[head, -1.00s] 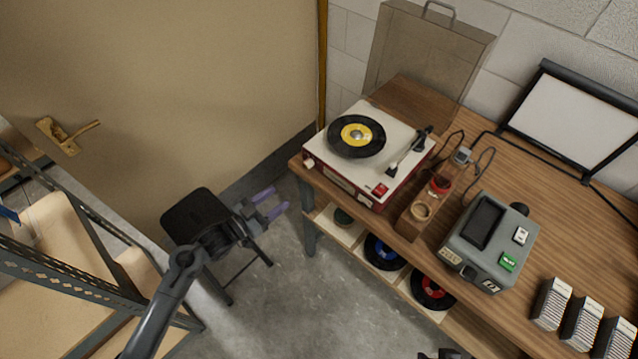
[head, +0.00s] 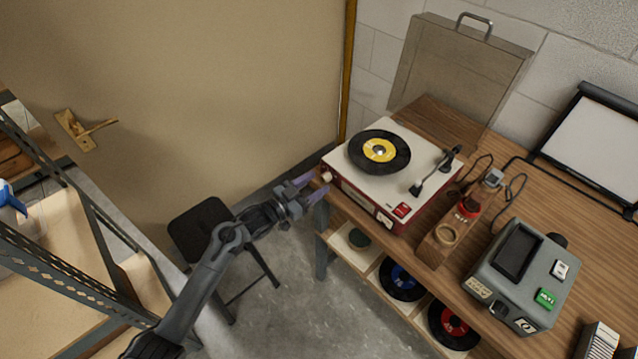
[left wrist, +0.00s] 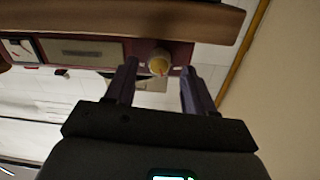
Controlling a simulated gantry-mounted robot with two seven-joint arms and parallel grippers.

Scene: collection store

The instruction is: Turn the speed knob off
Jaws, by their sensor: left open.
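The record player (head: 365,190) is red with a cream top and stands at the left end of the wooden workbench. Its speed knob (head: 327,176) is small, round and cream, on the front face near the left corner. In the left wrist view the knob (left wrist: 158,63) shows a small reddish mark and lies just beyond and between the two fingertips. My left gripper (head: 306,188) is open, its purple fingers pointing at the knob. It also shows in the left wrist view (left wrist: 160,75). I cannot tell whether the fingers touch the knob. My right gripper is not in view.
A black record with a yellow label (head: 379,151) lies on the platter. A grey device (head: 522,270) and a wooden block (head: 437,245) stand to the right on the bench. A black stool (head: 200,230) stands below my left arm. A metal shelf rack (head: 100,215) is at the left.

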